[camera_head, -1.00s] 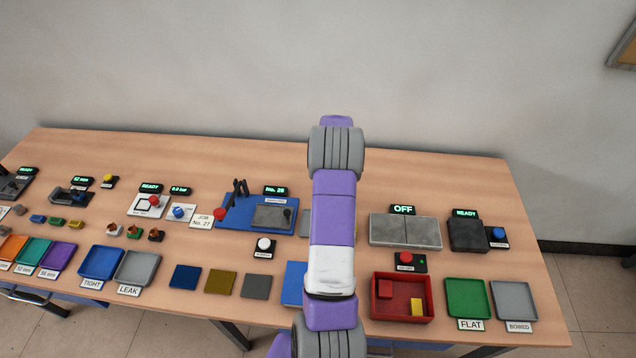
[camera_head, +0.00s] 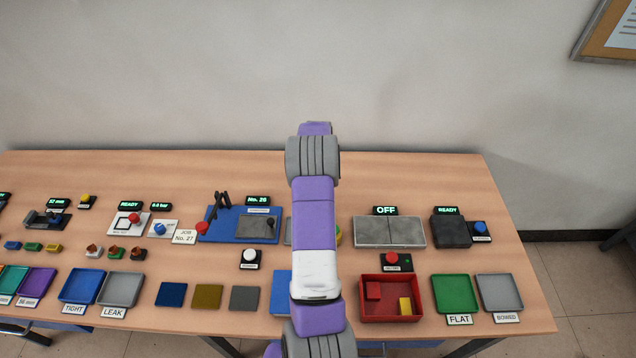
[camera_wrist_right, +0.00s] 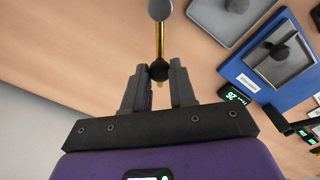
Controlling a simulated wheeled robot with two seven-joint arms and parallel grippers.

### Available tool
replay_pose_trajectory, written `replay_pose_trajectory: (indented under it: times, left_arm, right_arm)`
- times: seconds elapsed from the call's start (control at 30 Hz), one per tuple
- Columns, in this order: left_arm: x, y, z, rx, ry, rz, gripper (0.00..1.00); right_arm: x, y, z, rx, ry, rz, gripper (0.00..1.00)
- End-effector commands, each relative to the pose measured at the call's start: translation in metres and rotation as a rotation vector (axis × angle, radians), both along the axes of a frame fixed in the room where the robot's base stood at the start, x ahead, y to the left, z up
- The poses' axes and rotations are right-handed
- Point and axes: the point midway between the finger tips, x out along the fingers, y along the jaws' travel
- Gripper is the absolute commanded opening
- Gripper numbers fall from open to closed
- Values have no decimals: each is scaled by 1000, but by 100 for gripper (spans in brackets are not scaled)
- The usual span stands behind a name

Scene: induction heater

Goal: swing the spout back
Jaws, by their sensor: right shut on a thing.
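In the right wrist view, my right gripper (camera_wrist_right: 158,80) is shut on a black knob (camera_wrist_right: 158,71). A thin brass-coloured rod (camera_wrist_right: 160,42) runs from the knob up to a round grey end (camera_wrist_right: 160,9); this looks like the spout. The fingers sit on either side of the knob. In the head view, my right arm stands in front of this spot, so the gripper, knob and rod are hidden there. Only a small yellow-green bit (camera_head: 339,236) shows beside the arm. My left gripper is not in view.
In the wrist view, a blue board (camera_wrist_right: 243,75) with a grey plate and a "No. 26" display lies to the right, and a grey tray (camera_wrist_right: 203,15) lies at the top. In the head view, grey plates (camera_head: 390,231) and a red box (camera_head: 391,314) stand right of my arm.

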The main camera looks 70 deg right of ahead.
Motion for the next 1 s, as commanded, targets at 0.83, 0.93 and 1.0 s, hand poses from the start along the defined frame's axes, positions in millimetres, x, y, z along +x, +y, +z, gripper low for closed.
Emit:
replay_pose_trajectory:
  times: [0.83, 0.93, 1.0]
  left_arm:
    - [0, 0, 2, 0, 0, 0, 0]
    - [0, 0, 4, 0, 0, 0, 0]
    - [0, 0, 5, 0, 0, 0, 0]
  right_arm:
    - [0, -1, 25, -5, -2, 0, 51]
    - [0, -1, 43, -5, -2, -1, 51]
    - [0, -1, 54, -5, -2, -2, 51]
